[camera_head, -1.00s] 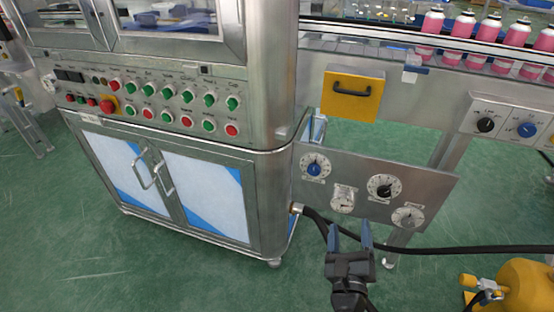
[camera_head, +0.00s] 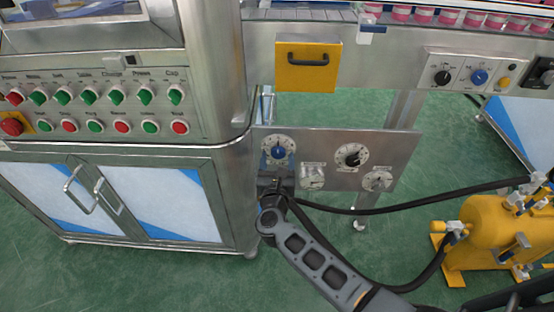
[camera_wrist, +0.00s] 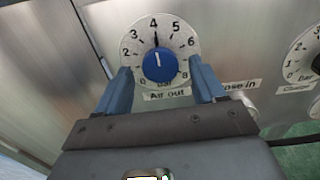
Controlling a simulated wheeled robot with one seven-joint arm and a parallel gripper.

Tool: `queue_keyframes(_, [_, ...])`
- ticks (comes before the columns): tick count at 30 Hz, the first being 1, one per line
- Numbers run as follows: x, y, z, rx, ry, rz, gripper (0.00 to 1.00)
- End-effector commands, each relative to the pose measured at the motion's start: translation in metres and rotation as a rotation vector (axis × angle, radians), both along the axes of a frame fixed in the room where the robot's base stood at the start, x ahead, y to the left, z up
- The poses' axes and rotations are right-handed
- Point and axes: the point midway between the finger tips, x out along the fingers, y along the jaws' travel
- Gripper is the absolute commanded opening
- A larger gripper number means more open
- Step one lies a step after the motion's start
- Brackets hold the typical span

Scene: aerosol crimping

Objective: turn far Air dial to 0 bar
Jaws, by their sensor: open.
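A blue dial (camera_head: 279,152) sits at the upper left of the metal panel. In the wrist view the dial (camera_wrist: 159,65) has a white face numbered up to 8 bar and the label "Air out". Its black pointer and the white line on its knob point up, close to 4. My gripper (camera_head: 277,178) is just below this dial. In the wrist view its two blue fingers (camera_wrist: 162,83) are apart, one at each lower side of the knob. Whether they touch it I cannot tell.
The panel (camera_head: 401,143) also holds a black dial (camera_head: 351,156) and two gauges. Another blue dial (camera_head: 479,77) is on an upper box at right. A black hose (camera_head: 415,197) runs to a yellow tank (camera_head: 490,230). The cabinet (camera_head: 150,200) stands at left.

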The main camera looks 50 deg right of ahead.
Motion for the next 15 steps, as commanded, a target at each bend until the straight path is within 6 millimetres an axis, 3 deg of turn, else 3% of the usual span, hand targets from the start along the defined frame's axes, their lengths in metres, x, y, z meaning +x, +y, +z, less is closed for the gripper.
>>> queue_keyframes(11, [0.0043, -0.0053, 0.0002, -0.001, 0.001, 0.001, 0.69])
queue_keyframes(15, [0.0042, -0.0052, 0.0001, -0.001, 0.001, 0.001, 0.56])
